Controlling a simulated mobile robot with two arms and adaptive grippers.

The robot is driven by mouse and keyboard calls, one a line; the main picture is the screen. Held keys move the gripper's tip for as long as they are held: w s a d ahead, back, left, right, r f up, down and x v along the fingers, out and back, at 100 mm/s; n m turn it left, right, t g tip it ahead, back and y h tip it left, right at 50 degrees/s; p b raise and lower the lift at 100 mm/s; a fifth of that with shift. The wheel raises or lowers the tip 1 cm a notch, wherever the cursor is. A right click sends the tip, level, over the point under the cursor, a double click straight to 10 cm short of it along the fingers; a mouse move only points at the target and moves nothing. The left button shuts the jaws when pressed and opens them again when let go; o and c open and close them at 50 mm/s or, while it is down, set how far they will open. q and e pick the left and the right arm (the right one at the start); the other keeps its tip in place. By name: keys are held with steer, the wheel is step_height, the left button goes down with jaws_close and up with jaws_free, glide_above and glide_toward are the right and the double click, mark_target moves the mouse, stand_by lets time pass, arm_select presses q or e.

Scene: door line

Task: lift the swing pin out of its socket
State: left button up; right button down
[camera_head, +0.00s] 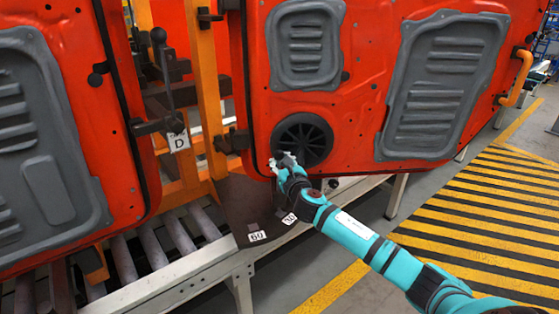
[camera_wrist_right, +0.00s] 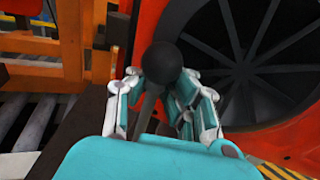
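The swing pin has a round black knob (camera_wrist_right: 160,62) on a thin grey shaft. In the right wrist view it stands slightly tilted between the fingers of my right gripper (camera_wrist_right: 162,85). The fingers are apart, with a gap visible beside the shaft, so the gripper looks open around the pin. In the head view my right gripper (camera_head: 284,162) is at the lower left of the red door, in front of its round black speaker grille (camera_head: 303,139). There the gripper covers the pin. The socket is hidden in both views. My left gripper is not in view.
A second red door panel (camera_head: 20,240) stands at the left. Between the doors is an orange frame (camera_head: 203,90) with dark clamps, a ball-topped rod (camera_head: 158,36) and a D label (camera_head: 179,140). Below are metal rollers (camera_head: 180,232) and a brown plate. Yellow-black striped floor lies right.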

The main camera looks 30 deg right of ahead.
steer(key=shift+r, duration=0.35)
steer(key=c, duration=0.9)
jaws_free()
steer(key=shift+s+d+r, duration=0.15)
steer(key=shift+s+r, duration=0.1)
steer(key=shift+r, duration=0.1)
steer(key=shift+s+a+f, duration=0.2)
steer(key=shift+s+f, duration=0.05)
steer(key=shift+s, duration=0.3)
steer(key=v, duration=1.1)
